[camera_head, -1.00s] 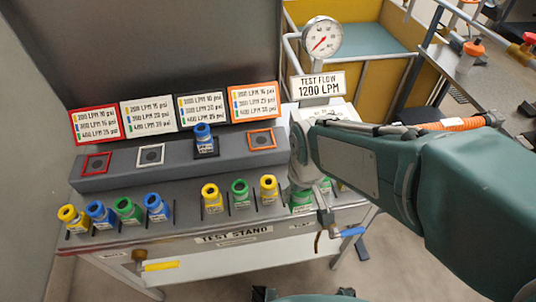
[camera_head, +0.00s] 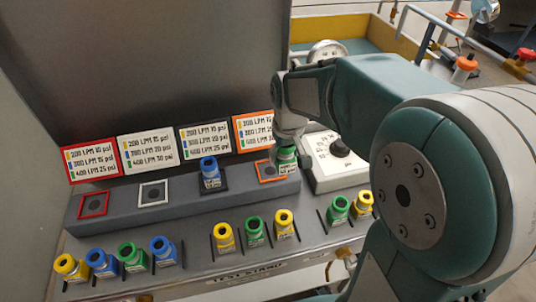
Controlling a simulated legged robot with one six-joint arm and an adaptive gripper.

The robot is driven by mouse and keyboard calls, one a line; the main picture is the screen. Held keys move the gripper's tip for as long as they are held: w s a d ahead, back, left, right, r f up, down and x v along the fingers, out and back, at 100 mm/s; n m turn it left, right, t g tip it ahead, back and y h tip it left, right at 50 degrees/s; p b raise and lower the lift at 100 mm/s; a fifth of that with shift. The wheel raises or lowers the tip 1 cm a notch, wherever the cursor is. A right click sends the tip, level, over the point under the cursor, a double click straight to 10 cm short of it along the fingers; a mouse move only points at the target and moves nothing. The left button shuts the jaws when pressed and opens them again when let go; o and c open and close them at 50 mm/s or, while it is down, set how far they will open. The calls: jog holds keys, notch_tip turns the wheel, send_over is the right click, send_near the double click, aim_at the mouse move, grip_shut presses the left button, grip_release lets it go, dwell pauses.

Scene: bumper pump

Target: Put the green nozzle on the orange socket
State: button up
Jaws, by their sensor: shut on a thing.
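The green nozzle (camera_head: 287,157) is in my gripper (camera_head: 288,142), upright with its pale label towards the view. It overlaps the right side of the orange socket (camera_head: 265,172), the orange-framed square at the right end of the grey block. I cannot tell whether the nozzle touches the socket or hangs just above it. My gripper is shut on the nozzle's upper part, and its fingers are mostly hidden by the wrist.
A blue nozzle (camera_head: 209,170) stands on the black socket. The white socket (camera_head: 152,194) and red socket (camera_head: 93,206) are empty. Several nozzles stand along the front ledge.

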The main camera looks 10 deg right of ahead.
jog(key=w+f, duration=0.4)
jog(key=w, duration=0.1)
jog(key=w+a+f, duration=0.1)
jog(key=w+f, duration=0.2)
jog(key=f, duration=0.1)
jog(key=a+f, duration=0.1)
jog(key=f, duration=0.1)
jog(key=shift+w+f, duration=0.15)
jog(key=shift+f, duration=0.05)
jog(key=shift+d, duration=0.1)
jog(key=shift+d, duration=0.1)
jog(key=o, duration=1.3)
jog(key=shift+d+f, duration=0.1)
